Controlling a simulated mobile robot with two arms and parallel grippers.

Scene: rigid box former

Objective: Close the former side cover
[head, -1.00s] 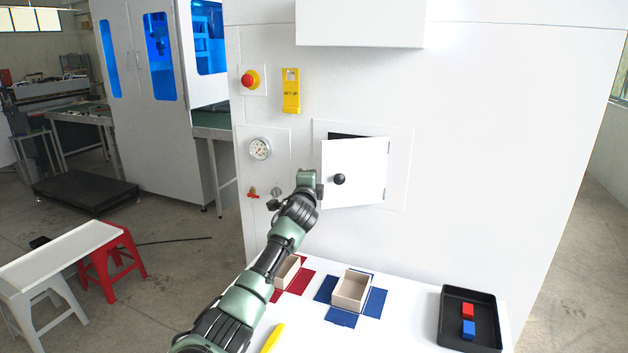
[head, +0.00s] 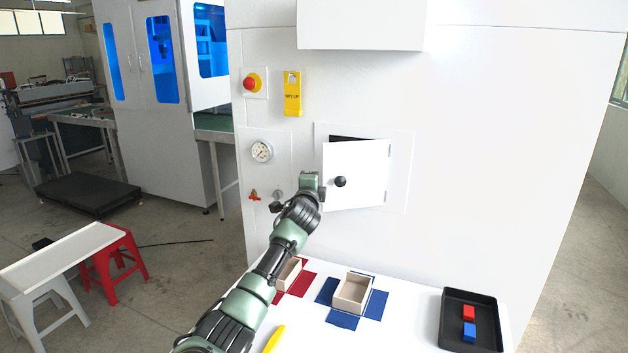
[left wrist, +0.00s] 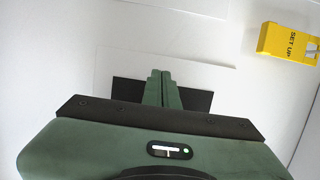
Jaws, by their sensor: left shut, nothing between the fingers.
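The white side cover (head: 357,168) of the former hangs on hinges at its right edge and stands partly open. It has a round black knob (head: 341,181). Above its top edge a strip of the dark opening (head: 350,139) shows. My left gripper (head: 311,186) is beside the cover's free left edge; whether it touches cannot be told. In the left wrist view its fingers (left wrist: 161,74) are shut together, empty, in front of the dark opening (left wrist: 127,92). The cover is not clearly seen there, and my gripper body hides the lower part. My right gripper is out of view.
Left of the cover are a gauge (head: 261,151), a red valve (head: 254,195), an emergency stop (head: 251,84) and a yellow SET UP switch (head: 292,94). Below, a white table (head: 405,310) carries boxes on red and blue blanks and a black tray (head: 470,341).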

